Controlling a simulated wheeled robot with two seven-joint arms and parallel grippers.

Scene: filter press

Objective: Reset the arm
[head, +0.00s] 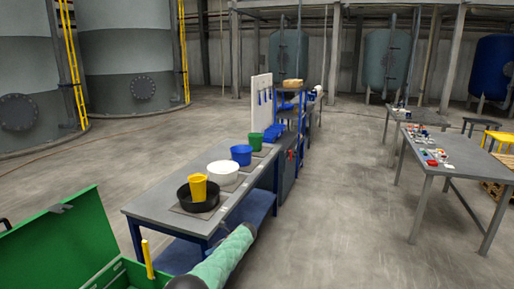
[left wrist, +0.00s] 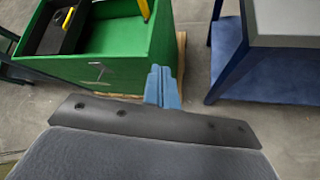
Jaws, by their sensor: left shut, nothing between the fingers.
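My left gripper (left wrist: 162,88) shows in the left wrist view as two blue fingers pressed together with nothing between them. They point toward the front wall of a green bin (left wrist: 120,45), which is behind them in the picture; I cannot tell the gap. In the head view my left arm, in a pale green sleeve, comes up from the bottom edge beside the workbench (head: 150,205); its fingers cannot be made out there. My right gripper is in neither view.
The green bin (head: 60,240) has its lid raised, at lower left. The workbench carries a yellow cup (head: 198,188) in a black pan, a white bowl (head: 222,172), a blue bucket (head: 241,155) and a green one. Open floor lies between it and the right table (head: 455,172).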

